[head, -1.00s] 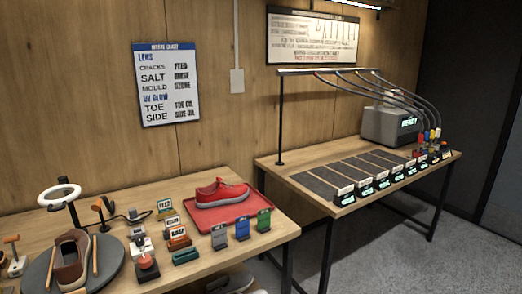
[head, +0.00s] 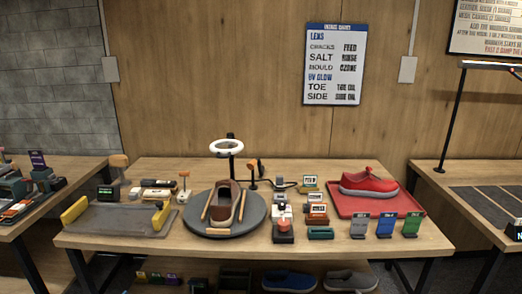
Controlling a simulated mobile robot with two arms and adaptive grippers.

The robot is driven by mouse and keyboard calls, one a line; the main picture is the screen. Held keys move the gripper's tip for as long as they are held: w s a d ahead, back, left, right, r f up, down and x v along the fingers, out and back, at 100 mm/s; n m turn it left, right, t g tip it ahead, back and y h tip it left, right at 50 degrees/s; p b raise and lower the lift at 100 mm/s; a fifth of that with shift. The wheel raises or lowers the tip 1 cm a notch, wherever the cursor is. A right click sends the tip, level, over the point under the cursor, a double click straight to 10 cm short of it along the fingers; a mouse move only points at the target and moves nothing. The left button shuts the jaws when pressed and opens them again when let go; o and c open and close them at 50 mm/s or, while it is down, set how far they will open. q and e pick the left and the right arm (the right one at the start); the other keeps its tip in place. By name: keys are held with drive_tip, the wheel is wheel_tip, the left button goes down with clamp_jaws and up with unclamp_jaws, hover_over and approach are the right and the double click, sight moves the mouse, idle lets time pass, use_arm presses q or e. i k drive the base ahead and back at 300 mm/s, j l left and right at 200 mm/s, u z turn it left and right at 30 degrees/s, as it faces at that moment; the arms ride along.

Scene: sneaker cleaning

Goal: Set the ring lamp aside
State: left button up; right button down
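The ring lamp (head: 226,147) has a white ring on a dark stand. It stands on the middle table, directly behind the round grey turntable (head: 193,225). The lamp's base is hidden behind the brown shoe (head: 224,206), which sits upright on the turntable with a thin wooden stick on each side. Neither of my grippers shows in the head view, so I cannot see whether either is open or shut.
Right of the turntable are small labelled stands and a red tray (head: 416,207) with a red sneaker (head: 369,183). Left is a grey mat (head: 120,220) with yellow end blocks. A mallet-like tool (head: 119,164) stands behind it. Side tables flank both ends.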

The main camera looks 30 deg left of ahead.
sight(226, 153)
drive_tip(key=u, duration=1.2)
